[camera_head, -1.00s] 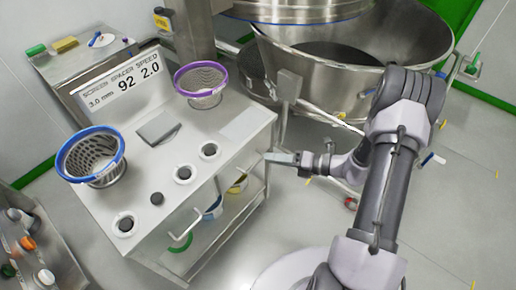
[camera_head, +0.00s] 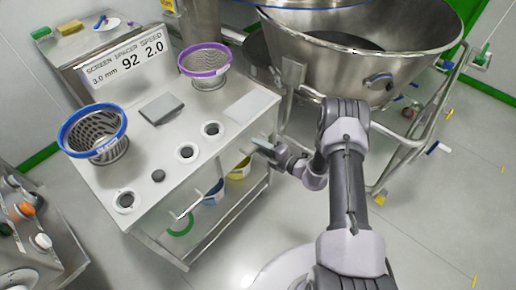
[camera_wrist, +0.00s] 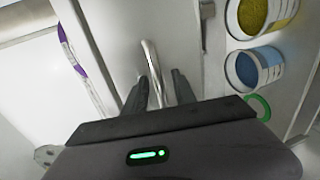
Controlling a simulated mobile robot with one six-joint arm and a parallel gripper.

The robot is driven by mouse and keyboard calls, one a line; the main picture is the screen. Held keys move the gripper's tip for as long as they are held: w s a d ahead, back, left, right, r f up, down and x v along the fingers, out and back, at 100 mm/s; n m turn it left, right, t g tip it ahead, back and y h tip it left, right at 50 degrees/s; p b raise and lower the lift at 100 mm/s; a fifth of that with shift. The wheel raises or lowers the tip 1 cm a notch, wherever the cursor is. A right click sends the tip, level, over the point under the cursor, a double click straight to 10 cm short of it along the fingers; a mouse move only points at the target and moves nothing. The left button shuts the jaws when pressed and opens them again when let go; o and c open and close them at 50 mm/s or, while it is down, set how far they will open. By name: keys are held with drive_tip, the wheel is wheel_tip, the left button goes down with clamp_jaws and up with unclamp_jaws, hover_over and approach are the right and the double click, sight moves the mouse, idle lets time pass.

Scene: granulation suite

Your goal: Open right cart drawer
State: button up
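The cart (camera_head: 150,190) stands at left in the head view, with drawers in its front under the top. In the wrist view a pale bar handle (camera_wrist: 151,62) runs along the white drawer front (camera_wrist: 115,45). My gripper (camera_wrist: 160,80) is open, its two dark fingers on either side of the handle's near end. I cannot tell whether either finger touches it. In the head view my gripper (camera_head: 263,145) is at the cart's right front corner and hides the right handle. The left drawer handle (camera_head: 187,205) is in plain view. No drawer looks pulled out.
A blue-rimmed basket (camera_head: 95,135) and a purple-rimmed basket (camera_head: 205,65) stand on the cart top, beside a sign (camera_head: 125,62). Yellow (camera_wrist: 262,14) and blue (camera_wrist: 255,68) containers sit on the shelf below. A large steel bowl (camera_head: 345,65) on a frame stands behind my arm.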

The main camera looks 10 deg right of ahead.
drive_tip(key=shift+w+a, duration=0.25)
drive_tip(key=shift+w, duration=0.05)
clamp_jaws()
idle(1.3)
